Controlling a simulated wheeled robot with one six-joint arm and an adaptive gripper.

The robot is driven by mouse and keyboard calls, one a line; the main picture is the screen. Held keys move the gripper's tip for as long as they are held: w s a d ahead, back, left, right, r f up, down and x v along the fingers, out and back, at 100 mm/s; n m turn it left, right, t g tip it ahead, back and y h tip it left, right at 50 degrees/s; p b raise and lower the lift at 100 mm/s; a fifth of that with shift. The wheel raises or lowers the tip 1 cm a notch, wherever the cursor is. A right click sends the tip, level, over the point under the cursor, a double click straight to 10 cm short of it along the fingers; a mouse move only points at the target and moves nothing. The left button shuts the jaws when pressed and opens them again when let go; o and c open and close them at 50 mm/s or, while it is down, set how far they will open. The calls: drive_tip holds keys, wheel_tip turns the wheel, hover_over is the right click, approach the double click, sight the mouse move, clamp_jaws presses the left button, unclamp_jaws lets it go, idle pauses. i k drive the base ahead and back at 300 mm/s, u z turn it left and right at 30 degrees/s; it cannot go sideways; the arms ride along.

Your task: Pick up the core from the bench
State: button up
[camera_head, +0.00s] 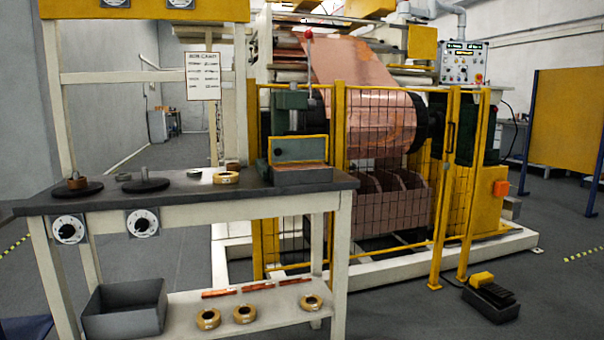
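The bench (190,199) stands at the left with a dark top. A tan ring-shaped core (226,178) lies flat on the bench top, right of its middle, with a pale label on its side. A smaller brownish ring (233,165) sits just behind it. Which of these is the task's core, I cannot tell for sure. My gripper is not in view.
Two dark discs with spindles (145,185) and a green press (292,130) share the bench top. The lower shelf holds a grey bin (125,308), several tan rings (245,314) and copper strips. A yellow-fenced copper foil machine (375,120) stands behind. A pedal (490,298) lies right.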

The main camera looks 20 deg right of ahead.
sight(229, 166)
drive_tip(key=z, duration=0.95)
drive_tip(key=i, duration=1.25)
drive_tip(key=u, duration=0.8)
drive_tip(key=i, duration=0.85)
drive_tip(key=u, duration=0.85)
